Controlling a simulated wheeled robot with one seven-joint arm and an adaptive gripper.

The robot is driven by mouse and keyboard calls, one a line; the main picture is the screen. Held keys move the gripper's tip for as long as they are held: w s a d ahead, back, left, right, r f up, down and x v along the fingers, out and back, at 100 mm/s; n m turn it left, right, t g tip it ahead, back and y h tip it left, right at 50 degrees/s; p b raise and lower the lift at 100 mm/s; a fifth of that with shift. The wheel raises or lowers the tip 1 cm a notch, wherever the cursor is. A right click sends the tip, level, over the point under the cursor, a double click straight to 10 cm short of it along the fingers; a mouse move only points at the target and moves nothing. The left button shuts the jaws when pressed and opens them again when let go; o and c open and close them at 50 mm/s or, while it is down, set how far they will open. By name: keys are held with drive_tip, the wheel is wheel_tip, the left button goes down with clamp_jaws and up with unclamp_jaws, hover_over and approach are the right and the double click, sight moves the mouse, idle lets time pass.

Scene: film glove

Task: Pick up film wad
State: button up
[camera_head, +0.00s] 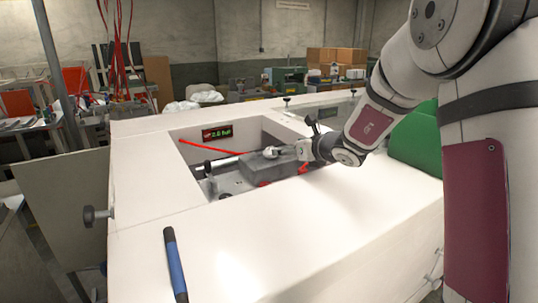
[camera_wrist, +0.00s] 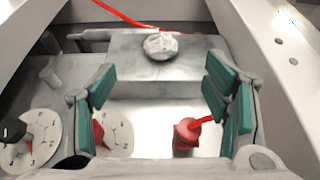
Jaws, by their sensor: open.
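The film wad (camera_wrist: 161,45) is a small crumpled whitish lump. It lies on top of a grey metal block (camera_wrist: 128,73) inside the recess of the white machine. In the head view the pale wad (camera_head: 271,152) shows on the same block, close beside my gripper (camera_head: 302,150). In the wrist view my gripper (camera_wrist: 160,95) has its teal-padded fingers spread wide with nothing between them. The wad lies ahead of the fingertips, roughly centred between the two fingers, and does not seem touched.
The white machine's walls (camera_head: 147,163) surround the recess. A red hose (camera_wrist: 125,14) runs behind the block. A red fitting (camera_wrist: 186,137) and round dials (camera_wrist: 38,129) sit below the fingers. A blue-handled tool (camera_head: 175,265) lies on the front top, otherwise mostly clear.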

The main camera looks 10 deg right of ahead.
sight(272, 147)
drive_tip(key=x, duration=0.7)
drive_tip(key=shift+r+p+x, duration=0.15)
drive_tip(key=shift+p+x, duration=0.15)
drive_tip(key=shift+x, duration=1.1)
drive_tip(key=shift+r+p+x, duration=0.15)
drive_tip(key=shift+p+x, duration=0.15)
drive_tip(key=shift+x, duration=1.15)
drive_tip(key=shift+w, duration=0.1)
drive_tip(key=c, duration=0.9)
